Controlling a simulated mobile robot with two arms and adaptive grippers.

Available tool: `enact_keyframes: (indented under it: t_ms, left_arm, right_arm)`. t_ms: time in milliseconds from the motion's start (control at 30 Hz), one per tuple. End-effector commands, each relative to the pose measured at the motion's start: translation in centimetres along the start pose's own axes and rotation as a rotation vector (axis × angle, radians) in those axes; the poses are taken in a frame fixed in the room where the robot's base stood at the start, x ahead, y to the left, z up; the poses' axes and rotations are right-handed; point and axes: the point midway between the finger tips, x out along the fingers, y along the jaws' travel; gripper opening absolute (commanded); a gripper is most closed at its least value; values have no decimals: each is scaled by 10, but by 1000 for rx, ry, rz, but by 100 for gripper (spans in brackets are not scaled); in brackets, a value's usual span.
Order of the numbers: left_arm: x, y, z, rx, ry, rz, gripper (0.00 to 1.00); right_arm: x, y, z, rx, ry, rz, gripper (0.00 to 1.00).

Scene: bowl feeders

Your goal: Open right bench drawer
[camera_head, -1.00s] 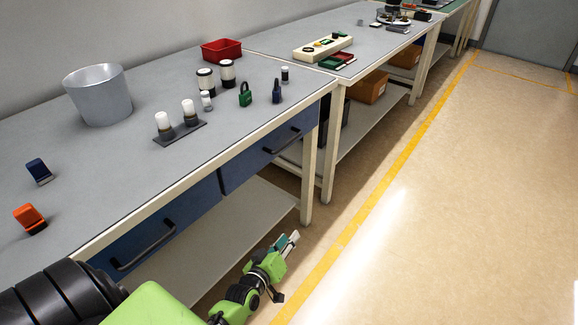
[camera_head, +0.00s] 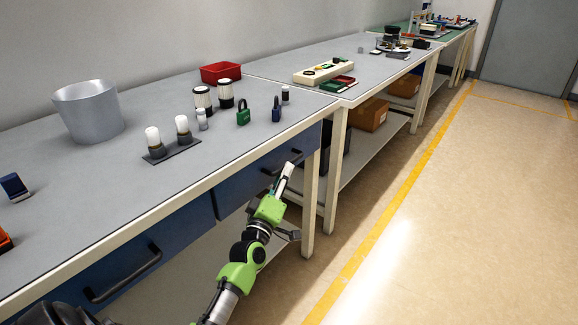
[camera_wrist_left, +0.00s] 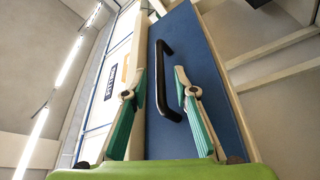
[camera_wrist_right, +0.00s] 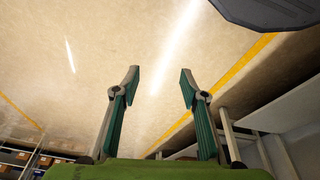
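The right bench drawer (camera_head: 232,190) has a blue front, flush under the tabletop and shut. Its black bar handle (camera_head: 292,158) is partly covered by my left gripper in the head view. My left gripper (camera_head: 284,178) is in front of the handle, with its fingers apart. In the left wrist view the handle (camera_wrist_left: 160,85) runs between the two open fingers, with the blue drawer front (camera_wrist_left: 205,65) behind it. Contact cannot be told. My right gripper (camera_wrist_right: 160,80) is open and empty over the floor in the right wrist view; it does not show in the head view.
The left drawer (camera_head: 75,283) is also shut. On the benchtop (camera_head: 75,200) stand a grey bucket (camera_head: 88,112), a red bin (camera_head: 221,72), a green padlock (camera_head: 243,116) and a blue padlock (camera_head: 277,112). A bench leg (camera_head: 310,210) stands right of the drawer. The floor at right is clear.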

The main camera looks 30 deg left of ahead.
Motion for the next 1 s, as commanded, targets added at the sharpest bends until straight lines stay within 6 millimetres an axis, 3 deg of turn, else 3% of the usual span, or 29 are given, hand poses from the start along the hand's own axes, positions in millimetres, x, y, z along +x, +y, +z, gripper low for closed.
enact_keyframes:
  t_ms: [100,300,700,800,1000]
  left_arm:
    - [22,0,0,0,1,1,26]
    - [44,-1,1,0,0,-1,26]
    - [51,-1,0,1,-1,-1,26]
    - [51,-1,0,1,-1,-1,3]
    - [50,-1,1,1,-1,-1,0]
  right_arm:
    - [-11,1,0,1,7,1,40]
    - [-26,1,0,1,14,3,40]
    - [-32,1,0,2,15,3,40]
    - [-32,1,0,2,15,3,40]
    - [-32,1,0,2,15,3,40]
